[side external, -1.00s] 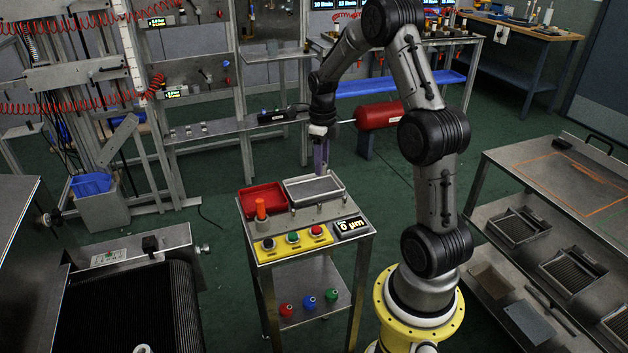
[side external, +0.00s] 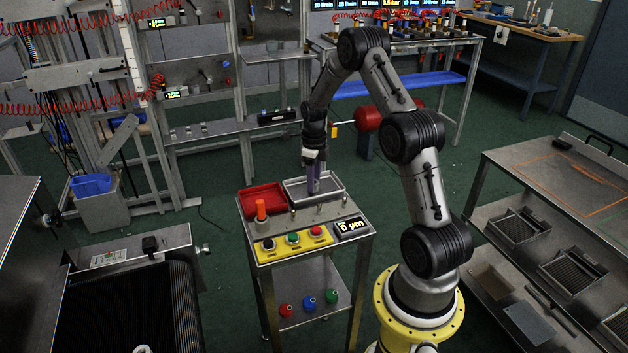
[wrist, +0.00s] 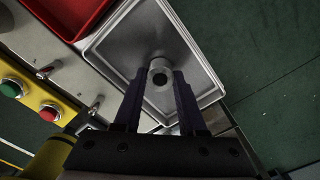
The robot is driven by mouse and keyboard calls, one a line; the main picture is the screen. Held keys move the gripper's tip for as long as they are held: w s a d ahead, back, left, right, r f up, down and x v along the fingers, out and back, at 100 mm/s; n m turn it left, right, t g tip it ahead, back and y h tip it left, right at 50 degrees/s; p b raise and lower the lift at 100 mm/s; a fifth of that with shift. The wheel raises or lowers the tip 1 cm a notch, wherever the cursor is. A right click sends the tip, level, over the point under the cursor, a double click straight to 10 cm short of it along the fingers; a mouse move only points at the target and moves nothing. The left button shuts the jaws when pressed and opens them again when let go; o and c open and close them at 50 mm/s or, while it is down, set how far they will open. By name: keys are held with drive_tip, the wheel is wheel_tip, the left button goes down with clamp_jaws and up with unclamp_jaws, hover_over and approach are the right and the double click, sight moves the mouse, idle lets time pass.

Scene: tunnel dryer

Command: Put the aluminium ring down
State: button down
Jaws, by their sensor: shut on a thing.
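The aluminium ring (wrist: 160,72) shows in the wrist view as a small silver cylinder with a dark bore, between my fingertips. My gripper (wrist: 160,85) is shut on it. The ring is over the steel tray (wrist: 203,68); whether it touches the tray floor I cannot tell. In the side view my gripper (side external: 314,190) points down into the steel tray (side external: 340,186), and the ring cannot be made out there.
A red tray (side external: 262,198) stands left of the steel tray on the small cart. Most of the steel tray is clear.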

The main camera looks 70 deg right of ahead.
drive_tip(key=shift+f, duration=0.15)
drive_tip(key=shift+c, duration=2.4)
unclamp_jaws()
wheel_tip(320, 180, up, 12)
drive_tip(key=a+r+n+t, duration=0.1)
drive_tip(key=a+r+n, duration=0.8)
drive_tip(key=a, duration=0.1)
drive_tip(key=s+a+r+n+t+h, duration=0.1)
drive_tip(key=s+a+r+n, duration=0.15)
drive_tip(key=a+n, duration=0.25)
drive_tip(key=s+a+r+n+t, duration=0.1)
drive_tip(key=s+a+r+n, duration=0.15)
drive_tip(key=a+n, duration=0.2)
drive_tip(key=s+a+f+n+t+y, duration=0.1)
drive_tip(key=s+a+n+t, duration=0.1)
drive_tip(key=s+a+n, duration=0.9)
drive_tip(key=s+n, duration=0.3)
drive_tip(key=n, duration=0.3)
drive_tip(key=shift+a+t, duration=0.3)
